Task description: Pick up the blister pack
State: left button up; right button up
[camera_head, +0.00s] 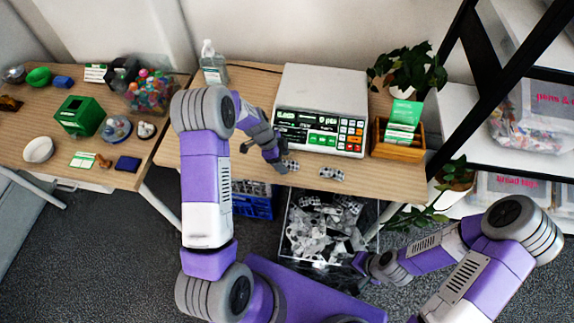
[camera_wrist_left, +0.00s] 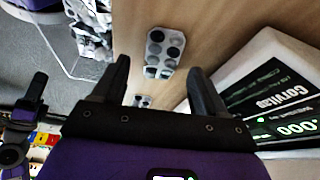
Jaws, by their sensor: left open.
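Two silver blister packs with dark round pockets lie on the wooden table in front of the scale. The left one (camera_head: 291,165) is close beside my left gripper (camera_head: 263,157); the right one (camera_head: 331,173) lies farther right. In the left wrist view one blister pack (camera_wrist_left: 163,52) shows whole, ahead of and between the open fingers of my left gripper (camera_wrist_left: 159,72). Another pack (camera_wrist_left: 142,101) is mostly hidden behind the gripper's base. My left gripper is empty. My right gripper (camera_head: 372,266) hangs low by the clear bin, its jaws unclear.
The scale (camera_head: 322,95) stands behind the packs; it also shows in the left wrist view (camera_wrist_left: 285,90). A wooden box with green cards (camera_head: 398,145) and a bottle (camera_head: 213,65) flank it. Below the table edge are a clear bin of packs (camera_head: 322,232) and a blue crate (camera_head: 252,205).

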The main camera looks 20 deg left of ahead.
pick_arm(q)
jog(key=shift+d+f, duration=0.2)
jog(key=shift+f, duration=0.4)
jog(key=shift+w, duration=0.1)
jog(key=c, duration=1.2)
jog(key=shift+o, duration=0.2)
